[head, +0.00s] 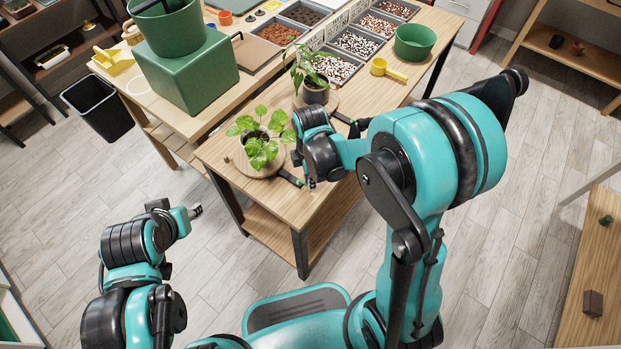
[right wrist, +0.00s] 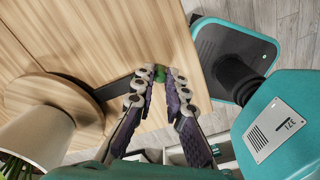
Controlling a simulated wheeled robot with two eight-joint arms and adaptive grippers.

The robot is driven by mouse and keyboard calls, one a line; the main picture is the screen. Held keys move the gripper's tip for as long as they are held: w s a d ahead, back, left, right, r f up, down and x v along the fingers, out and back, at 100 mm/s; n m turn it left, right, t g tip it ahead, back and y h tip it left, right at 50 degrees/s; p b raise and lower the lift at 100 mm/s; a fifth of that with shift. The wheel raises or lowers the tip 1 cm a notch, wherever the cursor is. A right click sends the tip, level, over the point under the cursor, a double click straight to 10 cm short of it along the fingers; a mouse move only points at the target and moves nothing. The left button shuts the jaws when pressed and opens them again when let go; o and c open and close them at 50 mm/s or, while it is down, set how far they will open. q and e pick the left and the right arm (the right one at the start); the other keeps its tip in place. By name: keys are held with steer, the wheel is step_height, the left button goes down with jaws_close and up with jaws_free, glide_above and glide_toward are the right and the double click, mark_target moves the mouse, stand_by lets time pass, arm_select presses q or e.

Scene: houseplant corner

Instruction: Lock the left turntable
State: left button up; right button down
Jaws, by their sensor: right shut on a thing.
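The left turntable (head: 250,171) is a round wooden disc on the front part of the low wooden table. It carries a white pot (right wrist: 38,140) with a leafy green plant (head: 262,140). A black lever (head: 289,177) with a green knob (right wrist: 160,73) reaches out beside the disc toward the table edge. My right gripper (head: 309,183) is at the lever's outer end, and in the right wrist view its fingers (right wrist: 157,80) are shut on the green knob. My left gripper (head: 195,211) hangs off the table at lower left; its fingers are too small to read.
A second turntable (head: 328,106) with a potted plant stands behind, with its own black lever (head: 344,119). A green box (head: 190,73) and a black bin (head: 99,107) are at left.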

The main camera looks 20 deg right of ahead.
steer(key=c, duration=1.6)
jaws_free()
steer(key=shift+o, duration=0.2)
step_height(320, 180, up, 12)
steer(key=s+d+r+m+t, duration=0.1)
steer(key=s+d+m+t, duration=0.1)
steer(key=m, duration=0.7)
steer(key=s+d+r+m+t, duration=0.2)
steer(key=s+m+t, duration=0.3)
steer(key=s+m, duration=0.2)
steer(key=shift+s+d+r+m, duration=0.15)
steer(key=shift+d+m, duration=0.15)
steer(key=shift+m, duration=0.9)
